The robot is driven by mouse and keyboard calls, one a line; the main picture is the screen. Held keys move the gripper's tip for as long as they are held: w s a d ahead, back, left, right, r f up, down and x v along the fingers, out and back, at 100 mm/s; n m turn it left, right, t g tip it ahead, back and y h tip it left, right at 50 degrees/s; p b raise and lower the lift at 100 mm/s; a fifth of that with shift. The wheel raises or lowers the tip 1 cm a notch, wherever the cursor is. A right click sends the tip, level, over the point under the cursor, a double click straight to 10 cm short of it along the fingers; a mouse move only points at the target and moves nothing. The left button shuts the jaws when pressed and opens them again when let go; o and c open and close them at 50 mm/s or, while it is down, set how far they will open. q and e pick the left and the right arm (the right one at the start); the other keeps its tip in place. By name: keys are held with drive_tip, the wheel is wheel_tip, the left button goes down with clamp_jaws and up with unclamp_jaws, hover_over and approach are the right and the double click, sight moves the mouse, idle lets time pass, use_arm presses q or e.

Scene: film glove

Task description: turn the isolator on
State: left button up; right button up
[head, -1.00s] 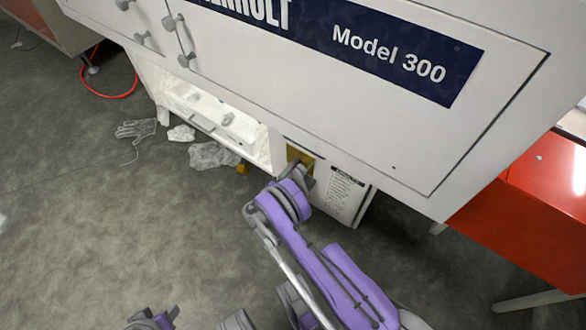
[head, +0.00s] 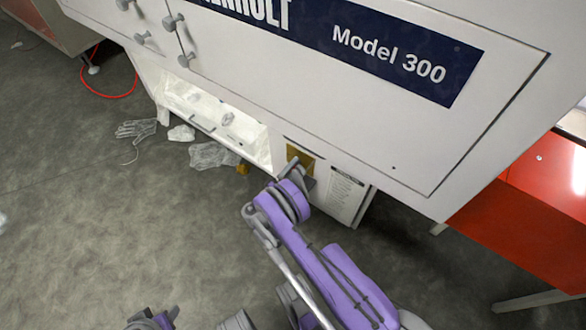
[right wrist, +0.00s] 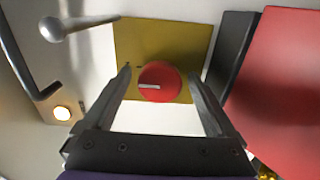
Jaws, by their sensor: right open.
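The isolator is a round red knob (right wrist: 159,82) with a short white bar, lying nearly level, on a yellow plate (right wrist: 196,35) in the right wrist view. In the head view the yellow plate (head: 293,153) shows low on the white machine, but my gripper hides the knob. My right gripper (right wrist: 159,72) is open, its two fingers on either side of the knob in the picture. I cannot tell if they touch it. In the head view the right gripper (head: 302,167) is at the plate. My left gripper cannot be made out.
A grey lever (right wrist: 75,28) and a small glowing lamp (right wrist: 61,113) are left of the plate. A label panel (head: 345,195) is right of it. A crumpled clear film (head: 213,155) and a glove (head: 136,129) lie on the floor. A red cabinet (head: 530,225) stands right.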

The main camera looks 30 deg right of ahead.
drive_tip(key=p+v, duration=0.2)
drive_tip(key=v, duration=0.8)
drive_tip(key=shift+a, duration=0.15)
drive_tip(key=shift+s, duration=0.1)
